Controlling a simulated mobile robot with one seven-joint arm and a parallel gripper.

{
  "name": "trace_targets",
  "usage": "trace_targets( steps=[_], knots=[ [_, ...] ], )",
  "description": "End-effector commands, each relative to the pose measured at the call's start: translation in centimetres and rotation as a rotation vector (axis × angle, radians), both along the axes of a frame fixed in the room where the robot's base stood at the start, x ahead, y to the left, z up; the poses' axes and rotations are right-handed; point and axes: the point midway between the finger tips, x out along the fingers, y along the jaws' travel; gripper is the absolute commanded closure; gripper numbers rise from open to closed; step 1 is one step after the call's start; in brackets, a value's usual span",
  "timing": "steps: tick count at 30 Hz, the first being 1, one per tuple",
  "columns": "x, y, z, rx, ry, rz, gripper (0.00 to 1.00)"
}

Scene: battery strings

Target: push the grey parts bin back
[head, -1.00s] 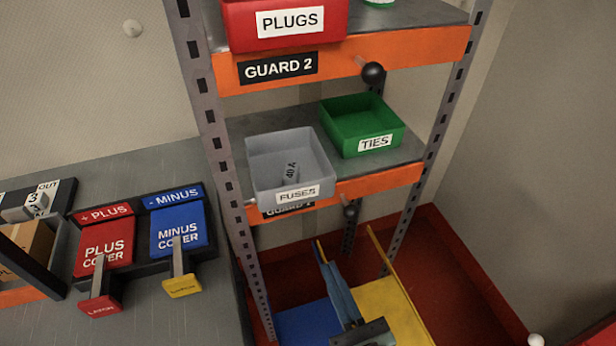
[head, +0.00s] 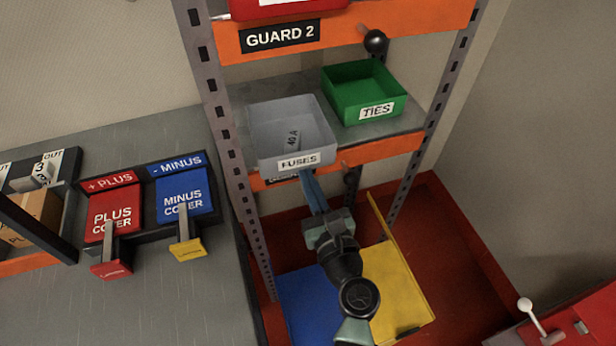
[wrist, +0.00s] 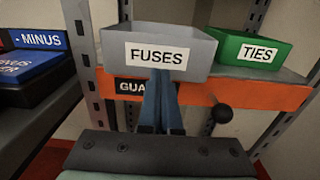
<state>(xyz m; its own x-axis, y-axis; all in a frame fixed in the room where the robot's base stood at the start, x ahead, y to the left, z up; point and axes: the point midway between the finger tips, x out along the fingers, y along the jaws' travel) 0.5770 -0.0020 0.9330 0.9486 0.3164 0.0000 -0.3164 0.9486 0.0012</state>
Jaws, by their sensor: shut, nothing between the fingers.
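The grey parts bin (head: 290,130) labelled FUSES sits on the middle shelf. Its front hangs past the orange guard rail, and a small part marked 40 A lies inside. In the wrist view the bin (wrist: 195,45) is straight ahead. My gripper (head: 308,176) has its blue fingers shut and empty, pointing at the bin's front from below.
A green TIES bin (head: 362,92) stands right of the grey bin on the same shelf. The orange guard rail (head: 385,148) with a black knob (head: 351,174) runs along the shelf front. Perforated uprights (head: 212,110) flank the shelf. A red bin sits above.

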Motion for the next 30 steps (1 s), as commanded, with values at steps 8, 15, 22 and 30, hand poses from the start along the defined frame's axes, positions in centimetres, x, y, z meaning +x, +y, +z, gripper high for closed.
trace_targets(
  steps=[8,15,22,30],
  knots=[
    [0.5,0.2,0.0,-0.001,0.001,0.0,1.0],
    [0.9,0.3,0.0,-0.001,-0.001,0.001,1.0],
    [5.0,1.7,0.0,-0.001,-0.003,0.002,1.0],
    [8.8,3.0,-0.1,-0.002,-0.002,0.001,1.0]
  ],
)
